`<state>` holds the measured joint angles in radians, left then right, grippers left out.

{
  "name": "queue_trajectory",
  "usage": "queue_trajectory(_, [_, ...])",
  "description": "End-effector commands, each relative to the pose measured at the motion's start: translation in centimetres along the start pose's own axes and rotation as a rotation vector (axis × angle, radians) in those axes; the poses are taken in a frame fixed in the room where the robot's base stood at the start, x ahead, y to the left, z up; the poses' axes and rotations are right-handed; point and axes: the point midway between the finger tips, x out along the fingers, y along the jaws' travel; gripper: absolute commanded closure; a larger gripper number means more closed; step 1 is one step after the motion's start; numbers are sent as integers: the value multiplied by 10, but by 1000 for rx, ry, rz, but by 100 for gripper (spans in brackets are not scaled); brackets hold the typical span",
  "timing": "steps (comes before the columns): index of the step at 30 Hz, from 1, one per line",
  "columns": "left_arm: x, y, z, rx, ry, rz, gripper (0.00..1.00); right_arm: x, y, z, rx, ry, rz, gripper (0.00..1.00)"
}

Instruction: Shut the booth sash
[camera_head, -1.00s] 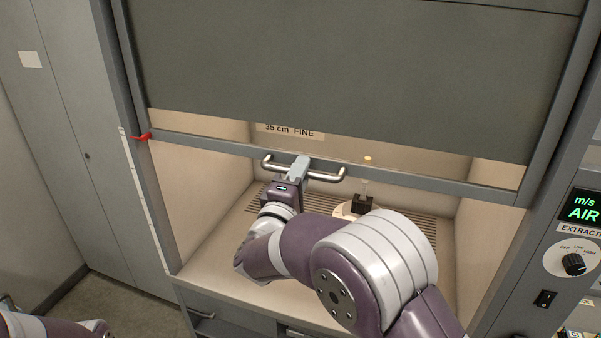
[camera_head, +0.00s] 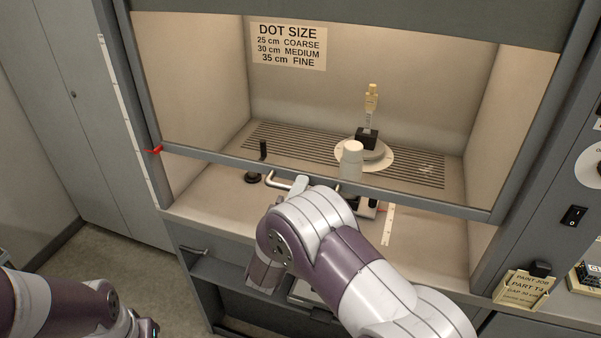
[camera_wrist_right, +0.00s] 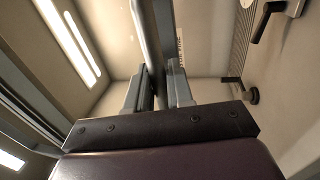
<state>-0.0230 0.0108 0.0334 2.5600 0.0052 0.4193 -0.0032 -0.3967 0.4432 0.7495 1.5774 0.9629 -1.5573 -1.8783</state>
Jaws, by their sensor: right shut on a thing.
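The booth sash is a framed pane with a grey bottom rail (camera_head: 430,201) and a metal bar handle (camera_head: 283,179). Its rail hangs low across the booth opening, with a gap between it and the bench. A red pointer (camera_head: 153,150) at its left edge sits in the lower part of a white scale (camera_head: 126,118). My right gripper (camera_wrist_right: 160,92) is shut on the handle, its fingers on either side of the bar in the right wrist view. In the head view my right arm hides most of that gripper.
Inside the booth, a yellow-topped tool (camera_head: 371,100) stands in a black block on a round disc (camera_head: 386,160). A white-capped bottle (camera_head: 351,158) and a black stand (camera_head: 252,176) are near the rail. A white ruler (camera_head: 388,226) lies on the bench. A job card (camera_head: 522,287) is at right.

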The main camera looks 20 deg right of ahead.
Motion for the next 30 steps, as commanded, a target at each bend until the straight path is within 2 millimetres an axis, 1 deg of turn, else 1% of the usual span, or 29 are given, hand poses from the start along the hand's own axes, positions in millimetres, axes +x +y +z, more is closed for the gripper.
queue_trajectory(1, [22,0,3,0,0,0,100,-6,-30,0,-3,2,-4,100])
queue_trajectory(3, [35,0,4,0,0,0,100,-11,-53,0,-3,2,-3,100])
queue_trajectory(6, [52,0,6,0,0,0,100,-16,-83,0,-3,2,-3,100])
queue_trajectory(9, [67,0,8,0,0,0,100,-22,-108,0,-2,2,-2,100])
queue_trajectory(12, [79,0,9,0,0,0,100,-26,-129,0,-1,2,-1,100])
queue_trajectory(16, [91,0,11,0,0,0,100,-30,-150,0,0,2,-2,100])
queue_trajectory(21, [98,0,12,0,0,0,100,-32,-163,-1,1,2,-1,100])
queue_trajectory(24, [100,0,12,0,0,0,100,-33,-167,-1,1,2,0,100])
queue_trajectory(30, [100,0,12,0,0,0,100,-33,-167,-1,1,2,0,100])
